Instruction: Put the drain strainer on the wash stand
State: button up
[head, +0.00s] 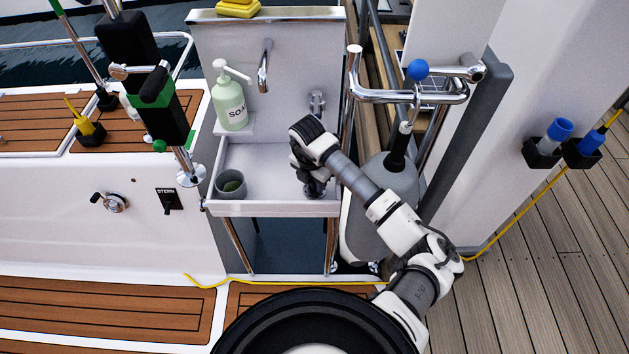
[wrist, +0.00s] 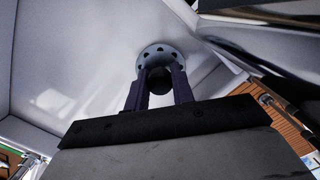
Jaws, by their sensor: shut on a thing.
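The drain strainer (wrist: 154,52) is a grey-blue disc with holes round its rim and a dark knob in the middle. In the wrist view my gripper (wrist: 161,86) is shut on the knob, one dark finger on each side. The wash stand (head: 265,210) is a white basin with a raised back panel. In the head view my gripper (head: 314,183) points down inside the right part of the basin, with the strainer low beneath it, mostly hidden. I cannot tell whether the strainer touches the basin floor.
A grey cup (head: 231,184) with something green stands at the basin's left front. A soap bottle (head: 229,103) stands on a ledge behind it. A tap (head: 264,65) projects from the back panel. A steel rail (head: 408,97) and a blue-knobbed lever (head: 418,70) stand to the right.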

jog(key=shift+f, duration=0.25)
jog(key=o, duration=1.4)
jog(key=shift+c, duration=0.2)
jog(key=shift+r, duration=0.15)
notch_tip(320, 180, up, 14)
jog(key=s+a+b, duration=0.1)
jog(key=shift+s+f, duration=0.15)
jog(key=shift+f, duration=0.1)
jog(key=shift+a, duration=0.1)
